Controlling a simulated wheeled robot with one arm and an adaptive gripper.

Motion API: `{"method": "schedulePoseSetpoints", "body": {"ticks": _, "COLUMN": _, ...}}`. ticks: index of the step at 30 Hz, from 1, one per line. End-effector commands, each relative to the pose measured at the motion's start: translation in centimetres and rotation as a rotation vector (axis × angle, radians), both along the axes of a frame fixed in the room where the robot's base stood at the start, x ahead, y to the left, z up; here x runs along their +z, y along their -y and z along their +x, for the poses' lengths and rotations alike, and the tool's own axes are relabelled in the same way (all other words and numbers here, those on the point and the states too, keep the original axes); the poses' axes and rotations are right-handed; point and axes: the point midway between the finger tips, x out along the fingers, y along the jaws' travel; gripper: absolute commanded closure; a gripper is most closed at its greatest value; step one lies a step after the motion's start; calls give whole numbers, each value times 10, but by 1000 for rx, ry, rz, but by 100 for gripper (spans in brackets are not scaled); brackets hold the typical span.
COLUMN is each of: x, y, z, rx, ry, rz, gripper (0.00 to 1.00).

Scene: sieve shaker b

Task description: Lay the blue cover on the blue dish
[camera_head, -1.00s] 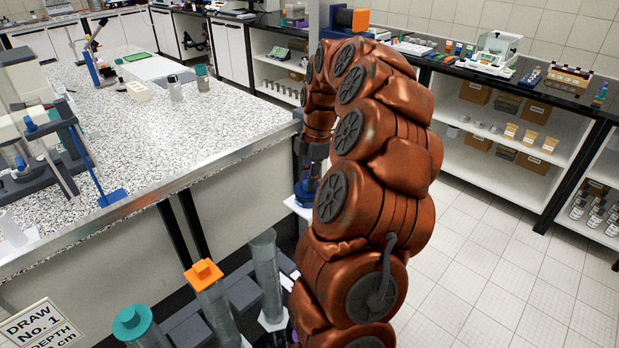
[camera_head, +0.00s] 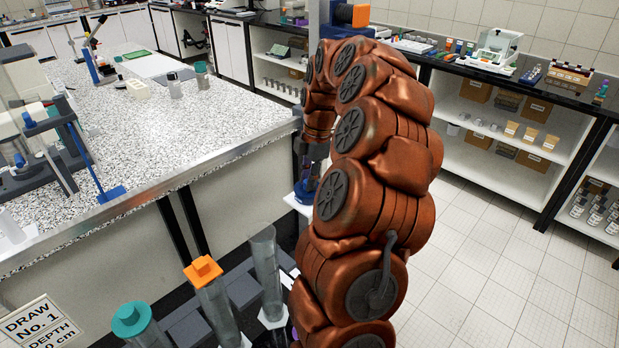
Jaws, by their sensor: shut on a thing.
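My gripper (camera_head: 313,166) points down beyond the bench's near right corner, partly hidden behind my brown arm. It is shut on a blue piece (camera_head: 302,191), taken to be the blue cover, of which only the left part shows. A white flat surface (camera_head: 296,204) shows just under the blue piece; I cannot tell whether they touch. I cannot make out the blue dish; my arm hides much of that area.
Below stand a teal-capped cylinder (camera_head: 132,320), an orange-capped cylinder (camera_head: 205,275) and an open clear cylinder (camera_head: 265,262). The speckled bench (camera_head: 190,130) bears lab equipment at left. A sign (camera_head: 42,325) is at lower left. The tiled floor (camera_head: 500,270) at right is clear.

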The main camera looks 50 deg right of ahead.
Motion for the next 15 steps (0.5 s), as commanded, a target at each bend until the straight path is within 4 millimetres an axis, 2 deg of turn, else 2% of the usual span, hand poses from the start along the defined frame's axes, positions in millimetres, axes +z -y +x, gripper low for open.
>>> {"method": "schedulePoseSetpoints", "body": {"ticks": 6, "x": -3, "y": 0, "z": 0, "rx": 0, "ry": 0, "rz": 0, "gripper": 95}}
{"method": "schedulePoseSetpoints", "body": {"ticks": 7, "x": -3, "y": 0, "z": 0, "rx": 0, "ry": 0, "rz": 0, "gripper": 75}}
{"method": "schedulePoseSetpoints", "body": {"ticks": 15, "x": -3, "y": 0, "z": 0, "rx": 0, "ry": 0, "rz": 0, "gripper": 48}}
